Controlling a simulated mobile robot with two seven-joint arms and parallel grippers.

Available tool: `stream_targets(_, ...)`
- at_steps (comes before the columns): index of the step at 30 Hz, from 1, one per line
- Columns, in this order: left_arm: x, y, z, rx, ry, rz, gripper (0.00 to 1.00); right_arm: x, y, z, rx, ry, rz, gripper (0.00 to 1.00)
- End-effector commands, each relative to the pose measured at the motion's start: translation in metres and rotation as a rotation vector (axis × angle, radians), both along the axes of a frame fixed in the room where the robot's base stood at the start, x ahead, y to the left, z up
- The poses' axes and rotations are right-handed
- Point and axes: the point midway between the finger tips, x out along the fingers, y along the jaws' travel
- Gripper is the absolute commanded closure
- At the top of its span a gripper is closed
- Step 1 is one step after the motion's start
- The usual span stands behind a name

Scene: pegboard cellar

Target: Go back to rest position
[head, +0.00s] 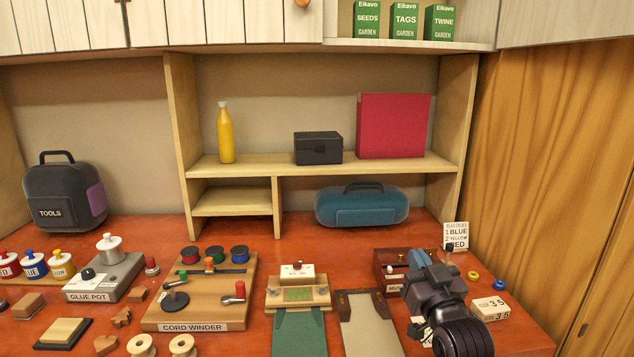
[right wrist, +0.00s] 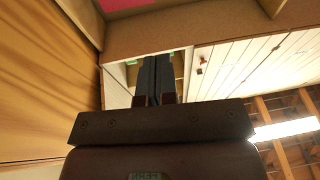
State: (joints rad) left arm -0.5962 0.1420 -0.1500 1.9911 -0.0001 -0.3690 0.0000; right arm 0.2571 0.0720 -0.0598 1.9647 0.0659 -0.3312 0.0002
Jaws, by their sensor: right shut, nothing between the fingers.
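My right gripper (head: 420,258) is over the right part of the red-brown bench, its dark arm coming in from the lower right. It also shows in the right wrist view (right wrist: 155,78), where its two fingers point up side by side, shut with nothing between them. It partly covers a dark wooden box (head: 391,262) and a white label beneath it. My left gripper is not in view.
A small card (head: 456,236) stands behind my right gripper. A block marked 3.5 (head: 490,308) lies right of it. A teal case (head: 362,206) sits under the shelf.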

Motion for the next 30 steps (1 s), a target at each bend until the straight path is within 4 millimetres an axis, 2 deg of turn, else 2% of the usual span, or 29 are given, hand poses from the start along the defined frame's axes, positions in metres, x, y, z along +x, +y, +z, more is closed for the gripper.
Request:
stream_targets(1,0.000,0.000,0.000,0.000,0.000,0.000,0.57,-0.011,-0.007,-0.031,-0.019,0.060,-0.016,1.00)
stream_targets(6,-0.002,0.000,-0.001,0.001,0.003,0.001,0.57,-0.050,-0.026,-0.115,-0.071,0.228,-0.053,1.00)
stream_targets(14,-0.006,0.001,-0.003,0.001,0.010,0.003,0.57,-0.130,-0.051,-0.220,-0.115,0.446,-0.090,1.00)
stream_targets(18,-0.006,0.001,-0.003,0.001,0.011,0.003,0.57,-0.186,-0.063,-0.272,-0.125,0.574,-0.106,1.00)
stream_targets(21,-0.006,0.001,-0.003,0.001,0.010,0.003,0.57,-0.229,-0.072,-0.304,-0.130,0.667,-0.120,1.00)
stream_targets(24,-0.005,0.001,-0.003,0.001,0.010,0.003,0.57,-0.267,-0.080,-0.328,-0.132,0.743,-0.136,1.00)
stream_targets(27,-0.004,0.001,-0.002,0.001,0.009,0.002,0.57,-0.295,-0.086,-0.343,-0.134,0.797,-0.148,1.00)
stream_targets(30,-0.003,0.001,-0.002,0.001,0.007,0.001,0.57,-0.311,-0.088,-0.351,-0.133,0.827,-0.156,1.00)
